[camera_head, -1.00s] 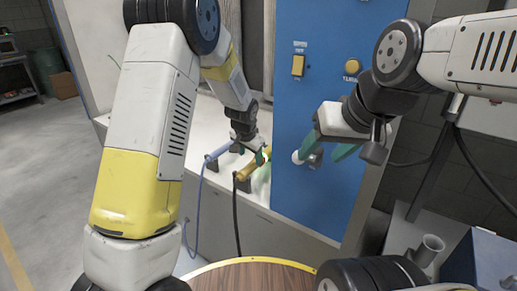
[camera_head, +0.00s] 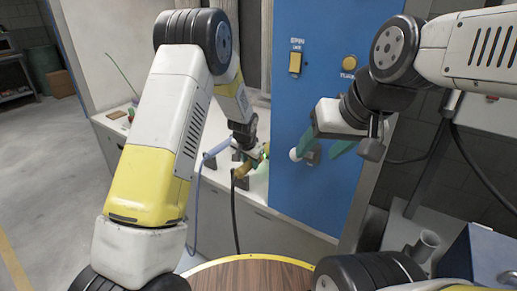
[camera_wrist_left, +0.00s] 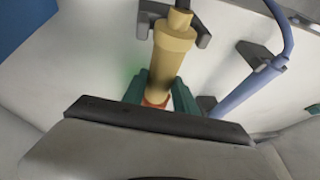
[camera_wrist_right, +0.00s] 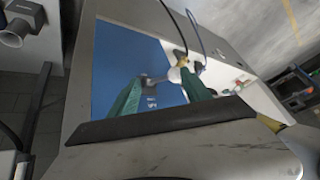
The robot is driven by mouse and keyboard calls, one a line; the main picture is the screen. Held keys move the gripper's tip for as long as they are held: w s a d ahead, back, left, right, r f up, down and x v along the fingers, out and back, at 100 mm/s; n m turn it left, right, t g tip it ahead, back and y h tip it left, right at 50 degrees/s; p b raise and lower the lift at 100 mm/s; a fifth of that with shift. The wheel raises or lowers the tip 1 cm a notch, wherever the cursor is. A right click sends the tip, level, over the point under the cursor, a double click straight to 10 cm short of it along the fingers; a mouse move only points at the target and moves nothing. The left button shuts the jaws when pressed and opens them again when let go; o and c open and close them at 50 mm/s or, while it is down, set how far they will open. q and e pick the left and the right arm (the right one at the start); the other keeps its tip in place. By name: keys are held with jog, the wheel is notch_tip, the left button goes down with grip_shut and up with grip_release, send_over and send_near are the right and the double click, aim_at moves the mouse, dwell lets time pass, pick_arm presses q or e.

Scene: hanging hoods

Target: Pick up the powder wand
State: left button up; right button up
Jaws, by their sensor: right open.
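A yellow wand (camera_wrist_left: 174,50) with a dark hose lies by a grey bracket (camera_wrist_left: 145,20) on the white bench; it also shows in the head view (camera_head: 241,171). My left gripper (camera_wrist_left: 160,92) has its green fingers against both sides of the wand, near a red part. In the head view the left gripper (camera_head: 256,158) is partly hidden by its own wrist. A blue wand (camera_wrist_left: 245,92) with a blue hose lies beside it on another bracket, outside the fingers. My right gripper (camera_head: 325,145) is open and empty in front of the blue panel. Which wand is the powder one is not marked.
A white round knob (camera_head: 296,154) is near my right fingers. A brown round tabletop (camera_head: 255,275) stands in front. Open floor lies left.

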pick_arm(q)
grip_shut()
jog(key=shift+r, duration=0.1)
notch_tip(320, 180, up, 15)
dwell(0.9)
dwell(0.3)
